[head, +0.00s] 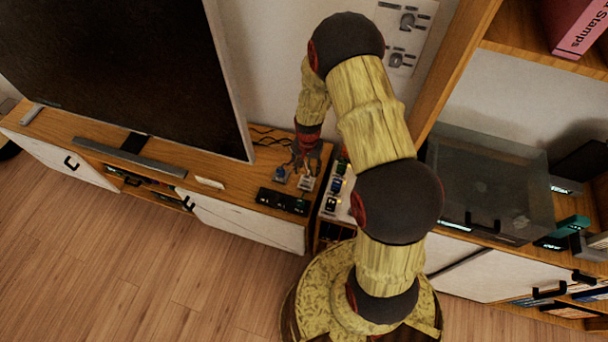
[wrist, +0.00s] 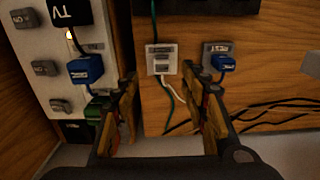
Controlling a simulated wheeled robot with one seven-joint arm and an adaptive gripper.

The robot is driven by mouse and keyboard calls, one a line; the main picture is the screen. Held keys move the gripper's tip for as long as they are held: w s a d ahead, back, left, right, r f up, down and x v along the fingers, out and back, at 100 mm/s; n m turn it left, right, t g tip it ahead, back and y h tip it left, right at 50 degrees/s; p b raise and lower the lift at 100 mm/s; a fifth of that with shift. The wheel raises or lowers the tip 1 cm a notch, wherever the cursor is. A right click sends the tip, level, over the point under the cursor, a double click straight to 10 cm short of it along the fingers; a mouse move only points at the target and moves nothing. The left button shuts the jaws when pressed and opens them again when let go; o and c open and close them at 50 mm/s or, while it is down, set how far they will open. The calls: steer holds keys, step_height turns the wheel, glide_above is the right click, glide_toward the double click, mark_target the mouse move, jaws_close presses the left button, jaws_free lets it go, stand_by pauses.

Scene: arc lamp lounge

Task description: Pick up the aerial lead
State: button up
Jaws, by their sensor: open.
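I cannot read which lead is the aerial lead. My gripper (wrist: 160,80) is open and empty, pointing down over the cabinet top. Its fingers are either side of the leads, with the block just beyond the tips. In the head view my gripper (head: 306,160) is small.
A white power strip (wrist: 40,75) with several switches and black, blue and green plugs stands close to one finger. A black box (head: 283,200) is at the cabinet's front edge. Dark cables (wrist: 275,112) run along the back. A large TV (head: 120,60) stands left.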

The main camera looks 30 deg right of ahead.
mark_target(307, 176)
steer(key=f+b, duration=0.1)
steer(key=f, duration=0.1)
steer(key=f+b, duration=0.1)
steer(key=f, duration=0.2)
steer(key=f+b, duration=0.1)
steer(key=f, duration=0.1)
steer(key=shift+w+f, duration=0.25)
steer(key=shift+f, duration=0.15)
steer(key=c, duration=0.3)
steer(key=c, duration=0.8)
steer(key=shift+c, duration=0.2)
steer(key=shift+r, duration=0.15)
